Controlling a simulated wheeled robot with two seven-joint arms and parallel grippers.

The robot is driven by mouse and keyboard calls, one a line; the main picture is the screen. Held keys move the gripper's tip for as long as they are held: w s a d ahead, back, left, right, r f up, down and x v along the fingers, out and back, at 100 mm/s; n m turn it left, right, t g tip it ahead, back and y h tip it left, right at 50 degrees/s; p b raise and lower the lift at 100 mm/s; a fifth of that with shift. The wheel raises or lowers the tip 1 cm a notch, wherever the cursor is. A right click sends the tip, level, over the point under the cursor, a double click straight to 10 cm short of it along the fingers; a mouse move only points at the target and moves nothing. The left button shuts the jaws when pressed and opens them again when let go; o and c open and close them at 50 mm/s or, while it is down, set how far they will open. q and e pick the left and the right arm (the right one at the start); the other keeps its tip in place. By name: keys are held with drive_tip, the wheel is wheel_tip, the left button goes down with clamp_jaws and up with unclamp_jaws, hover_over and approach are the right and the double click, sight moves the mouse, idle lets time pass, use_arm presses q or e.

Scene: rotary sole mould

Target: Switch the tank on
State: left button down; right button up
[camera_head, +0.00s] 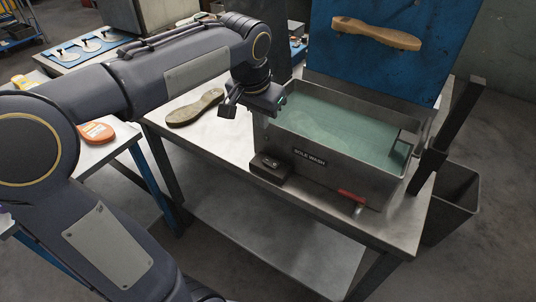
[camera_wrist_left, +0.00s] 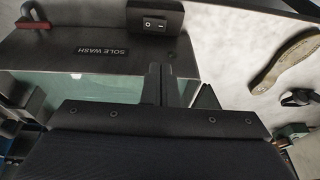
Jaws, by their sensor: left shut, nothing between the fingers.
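The tank (camera_head: 335,160) is a grey metal box marked SOLE WASH, filled with greenish liquid, on the metal table. A small black switch box (camera_head: 269,169) sits at its front left corner. In the left wrist view the switch box (camera_wrist_left: 171,18) carries a rocker marked O and I (camera_wrist_left: 154,24); which side is pressed I cannot tell. My left gripper (camera_head: 262,102) is above the tank's left end, behind the switch box, its fingers largely hidden in the head view. In the wrist view its fingers (camera_wrist_left: 160,70) are shut and empty, pointing towards the switch box and apart from it. My right gripper is out of view.
A red-handled valve (camera_head: 352,195) sticks out at the tank's front right. A sole (camera_head: 195,108) lies on the table (camera_head: 215,148) left of the tank. A blue panel (camera_head: 375,60) with a wooden sole stands behind. A dark bin (camera_head: 455,200) stands at right.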

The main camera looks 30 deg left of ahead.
use_arm(q)
drive_tip(key=shift+f, duration=0.1)
approach(266, 159)
drive_tip(key=x, duration=0.5)
drive_tip(key=shift+w+f+b, duration=0.1)
drive_tip(key=shift+w+b, duration=0.25)
drive_tip(key=shift+w, duration=0.05)
drive_tip(key=shift+f, duration=0.6)
drive_tip(key=shift+a+f+b, duration=0.1)
drive_tip(key=shift+f+b, duration=0.25)
drive_tip(key=shift+r, duration=0.1)
